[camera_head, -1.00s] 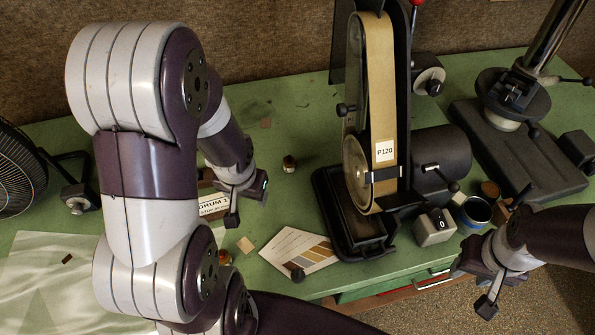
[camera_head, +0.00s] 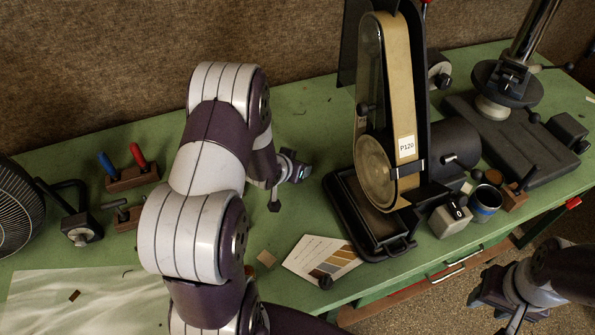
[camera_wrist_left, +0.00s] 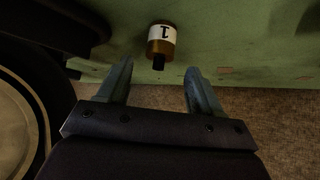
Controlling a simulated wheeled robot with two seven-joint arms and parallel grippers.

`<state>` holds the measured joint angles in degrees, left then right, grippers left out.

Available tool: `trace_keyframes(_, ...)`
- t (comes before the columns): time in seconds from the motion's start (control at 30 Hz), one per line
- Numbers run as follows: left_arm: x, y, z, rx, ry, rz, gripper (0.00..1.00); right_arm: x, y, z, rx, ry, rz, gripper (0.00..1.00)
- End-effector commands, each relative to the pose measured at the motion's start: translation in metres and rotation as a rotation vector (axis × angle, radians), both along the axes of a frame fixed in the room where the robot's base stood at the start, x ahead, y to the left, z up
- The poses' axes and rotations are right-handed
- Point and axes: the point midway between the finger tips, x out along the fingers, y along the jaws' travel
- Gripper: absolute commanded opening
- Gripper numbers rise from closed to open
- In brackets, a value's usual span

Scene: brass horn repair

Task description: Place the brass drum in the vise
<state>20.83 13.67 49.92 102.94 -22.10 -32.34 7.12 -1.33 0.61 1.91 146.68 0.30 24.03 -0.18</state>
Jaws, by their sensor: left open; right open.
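In the head view my left gripper (camera_head: 291,170) is left of the belt sander, and I cannot make out the drum there. My right gripper (camera_head: 495,308) is open and empty in front of the bench at lower right.
The belt sander (camera_head: 405,110) stands close to the right of my left gripper. A card (camera_head: 318,258), a switch box (camera_head: 449,219) and a blue-banded tin (camera_head: 486,203) are near the front edge. A screwdriver rack (camera_head: 132,177) and a fan (camera_head: 18,215) are at left.

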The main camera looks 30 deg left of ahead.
Motion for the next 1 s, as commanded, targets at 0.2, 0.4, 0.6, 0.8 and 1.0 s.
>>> trace_keyframes(0.2, 0.021, 0.001, -0.025, 0.000, 0.001, 0.000, 0.65, 0.000, 0.000, 0.005, 0.000, 0.000, 0.000, 0.43)
trace_keyframes(0.4, 0.022, 0.001, -0.027, 0.000, 0.001, 0.000, 0.65, 0.000, 0.000, 0.005, 0.000, 0.000, 0.000, 0.43)
trace_keyframes(0.6, 0.022, 0.001, -0.027, 0.000, 0.001, 0.000, 0.07, 0.000, 0.000, 0.005, 0.000, 0.000, 0.000, 0.43)
trace_keyframes(0.8, 0.022, 0.001, -0.026, 0.000, 0.001, 0.000, 0.00, 0.000, 0.000, 0.005, 0.000, 0.000, 0.000, 0.43)
trace_keyframes(1.0, 0.023, 0.002, -0.005, 0.002, -0.005, -0.001, 0.00, 0.000, 0.000, 0.004, 0.000, 0.000, 0.000, 0.43)
